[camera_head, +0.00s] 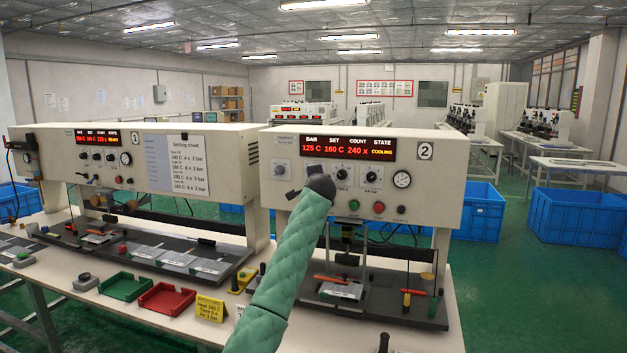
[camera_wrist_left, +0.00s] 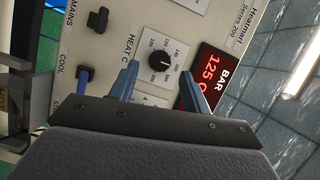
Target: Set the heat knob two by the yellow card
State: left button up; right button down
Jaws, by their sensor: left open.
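Machine two (camera_head: 440,180) carries a plate marked 2. Its red display (camera_head: 347,148) reads BAR 125 C, SET 160 C, COUNT 240 x and COOLING. The black heat knob (camera_wrist_left: 162,63), beside the words HEAT C, shows in the wrist view with a numbered scale around it; my arm hides it in the head view. My left gripper (camera_wrist_left: 160,72) is open, its blue-grey fingers on either side of the knob; I cannot tell whether they touch it. The yellow card (camera_head: 210,308) stands on the bench; its small print seems to read heat 160 C. My right gripper is out of view.
Other knobs (camera_head: 372,174), a gauge (camera_head: 402,180) and coloured buttons (camera_head: 379,208) sit close by on the panel. Machine one (camera_head: 60,160) stands to the left. Green (camera_head: 124,286) and red (camera_head: 167,298) trays lie on the bench. Blue crates (camera_head: 575,218) stand behind.

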pick_arm(q)
jog(key=shift+s+d+b, duration=0.15)
jog(key=shift+s+b, duration=0.3)
jog(key=shift+s, duration=1.45)
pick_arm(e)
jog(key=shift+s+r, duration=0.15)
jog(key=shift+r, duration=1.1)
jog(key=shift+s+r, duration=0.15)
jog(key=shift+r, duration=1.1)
